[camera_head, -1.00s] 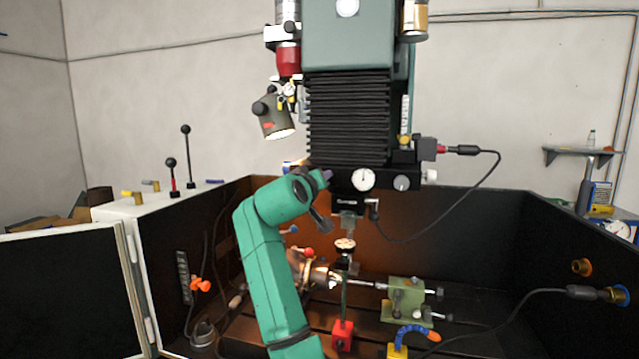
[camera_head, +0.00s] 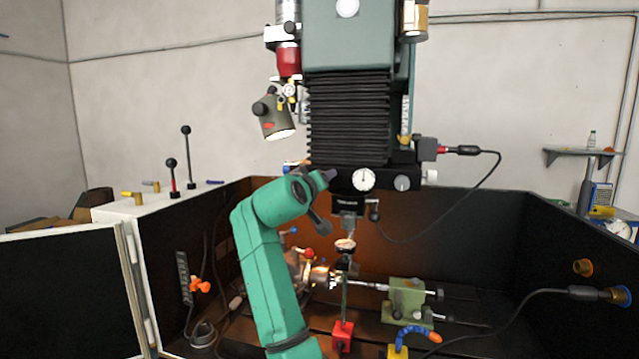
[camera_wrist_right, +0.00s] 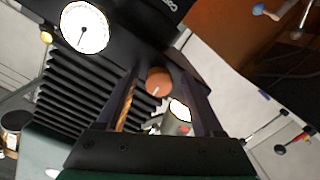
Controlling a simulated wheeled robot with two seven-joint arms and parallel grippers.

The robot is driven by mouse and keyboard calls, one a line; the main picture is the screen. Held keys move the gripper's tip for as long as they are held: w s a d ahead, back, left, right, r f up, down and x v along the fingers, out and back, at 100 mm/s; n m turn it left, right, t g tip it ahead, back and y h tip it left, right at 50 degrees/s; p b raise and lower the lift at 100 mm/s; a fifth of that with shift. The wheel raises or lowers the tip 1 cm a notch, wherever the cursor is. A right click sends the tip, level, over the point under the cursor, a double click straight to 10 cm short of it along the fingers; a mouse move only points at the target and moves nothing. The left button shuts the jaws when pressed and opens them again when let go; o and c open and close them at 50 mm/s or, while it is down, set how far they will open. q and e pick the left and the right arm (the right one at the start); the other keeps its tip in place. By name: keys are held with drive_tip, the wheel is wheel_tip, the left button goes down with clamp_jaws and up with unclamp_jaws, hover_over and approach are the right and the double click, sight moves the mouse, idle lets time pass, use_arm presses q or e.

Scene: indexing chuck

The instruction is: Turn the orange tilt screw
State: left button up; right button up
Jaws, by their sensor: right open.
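An orange-brown round screw head (camera_wrist_right: 158,82) with a pale slot shows in the right wrist view, on the dark machine head. My right gripper (camera_wrist_right: 160,92) is open there, with one dark finger on each side of the screw head in the picture. I cannot tell whether the fingers touch it or how far past it they reach. In the head view my teal right arm stands in front of the machine head, and its end is beside the lower left of that head. The screw and the fingertips are hidden in that view. My left gripper is out of view.
Black bellows (camera_head: 347,118) and a white dial (camera_head: 363,179) are close to my arm's end. A lamp (camera_head: 273,117) hangs to the upper left. A cable loops at right.

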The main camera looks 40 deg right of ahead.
drive_tip(key=f+b+v, duration=0.1)
drive_tip(key=b+v, duration=0.3)
drive_tip(key=v, duration=1)
drive_tip(key=shift+r, duration=0.3)
drive_tip(key=shift+a, duration=0.1)
